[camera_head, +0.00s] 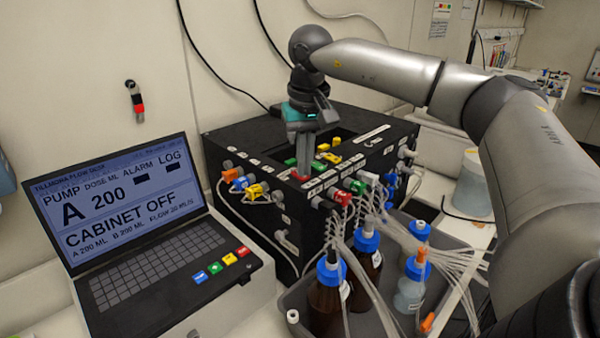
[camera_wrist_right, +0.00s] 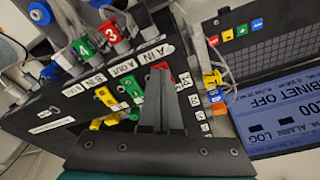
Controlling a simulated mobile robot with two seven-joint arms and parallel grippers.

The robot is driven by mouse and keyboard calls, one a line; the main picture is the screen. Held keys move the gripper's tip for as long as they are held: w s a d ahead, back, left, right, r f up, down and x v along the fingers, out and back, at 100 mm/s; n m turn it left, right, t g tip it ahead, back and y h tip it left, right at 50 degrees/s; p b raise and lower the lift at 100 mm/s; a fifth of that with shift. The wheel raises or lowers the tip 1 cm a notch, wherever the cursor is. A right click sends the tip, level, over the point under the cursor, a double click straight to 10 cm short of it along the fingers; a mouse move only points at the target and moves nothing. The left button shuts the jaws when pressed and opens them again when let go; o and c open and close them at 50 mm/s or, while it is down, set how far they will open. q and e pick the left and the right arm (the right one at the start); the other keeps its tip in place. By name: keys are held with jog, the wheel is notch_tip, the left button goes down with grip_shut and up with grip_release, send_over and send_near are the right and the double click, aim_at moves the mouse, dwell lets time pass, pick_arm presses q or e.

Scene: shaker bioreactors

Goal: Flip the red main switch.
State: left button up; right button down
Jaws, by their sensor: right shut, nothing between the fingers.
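The red main switch (camera_head: 299,178) sits on the top of the black cabinet (camera_head: 245,140), near its front corner, and is partly hidden by my right gripper. My right gripper (camera_head: 303,170) points down with its fingers shut and empty, the tips at or just above the switch. In the wrist view the shut fingertips (camera_wrist_right: 158,75) overlap the red switch (camera_wrist_right: 163,67), of which only edges show. I cannot tell whether they touch. The laptop screen (camera_head: 115,205) reads "CABINET OFF". My left gripper is not in view.
Yellow and green switches (camera_head: 328,157) stand close behind the red one. Coloured connectors and many clear tubes (camera_head: 380,215) crowd the cabinet's front. A grey tray (camera_head: 290,305) with blue-capped bottles (camera_head: 366,242) stands in front. The laptop is at the left.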

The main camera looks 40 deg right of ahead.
notch_tip(320, 180, up, 7)
jog(key=p, duration=0.6)
dwell(0.6)
